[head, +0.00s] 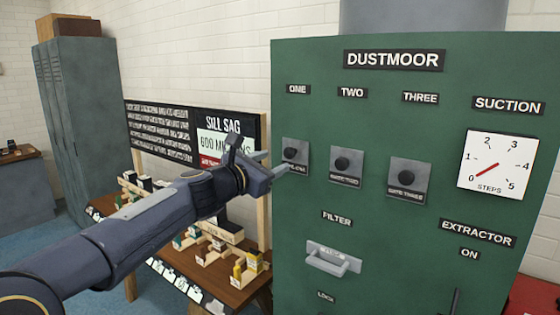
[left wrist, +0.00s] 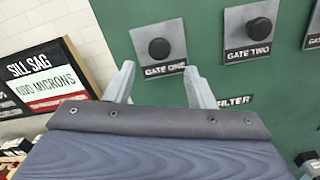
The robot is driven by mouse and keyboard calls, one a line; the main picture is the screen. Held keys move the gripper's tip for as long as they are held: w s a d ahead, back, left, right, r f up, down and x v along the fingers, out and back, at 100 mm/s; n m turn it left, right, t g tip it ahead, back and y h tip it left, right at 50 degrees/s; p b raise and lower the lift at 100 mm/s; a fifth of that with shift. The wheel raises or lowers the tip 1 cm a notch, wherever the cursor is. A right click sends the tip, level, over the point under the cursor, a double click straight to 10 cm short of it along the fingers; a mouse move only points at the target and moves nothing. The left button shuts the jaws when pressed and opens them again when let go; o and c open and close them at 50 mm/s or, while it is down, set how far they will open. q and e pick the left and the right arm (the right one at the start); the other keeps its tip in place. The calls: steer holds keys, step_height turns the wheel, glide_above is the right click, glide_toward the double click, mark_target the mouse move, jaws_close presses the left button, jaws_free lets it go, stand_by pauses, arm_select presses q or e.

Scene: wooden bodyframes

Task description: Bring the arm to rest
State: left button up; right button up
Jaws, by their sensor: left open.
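My left arm (head: 150,215) comes in from the left in the head view and reaches across to the green Dustmoor panel (head: 390,240). My left gripper (head: 274,162) is at the panel's left edge, close to the gate one knob (head: 291,154). Its two pale fingers stand apart with nothing between them. In the left wrist view the open fingers (left wrist: 162,80) point toward the panel, just below the gate one knob (left wrist: 159,48). I cannot tell whether a fingertip touches the panel. My right gripper is not in view.
The gate two knob (head: 343,165), gate three knob (head: 408,178), filter handle (head: 333,259) and suction dial (head: 495,165) are on the panel. A wooden table (head: 235,292) with small items stands below my arm. A Sill Sag board (head: 160,130) and grey lockers (head: 82,120) are behind.

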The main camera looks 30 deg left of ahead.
arm_select(q)
steer(key=shift+s, duration=0.65)
steer(key=s+d+f+m+g+h, duration=0.5)
steer(key=s+d+f+m+g, duration=0.2)
steer(key=s+d+f+m, duration=1)
steer(key=s+f+m+g+y, duration=0.2)
steer(key=s+f+m+g, duration=0.3)
steer(key=s+f+m, duration=0.7)
steer(key=shift+s+d+m, duration=0.2)
steer(key=shift+s+m, duration=0.1)
steer(key=shift+m, duration=0.2)
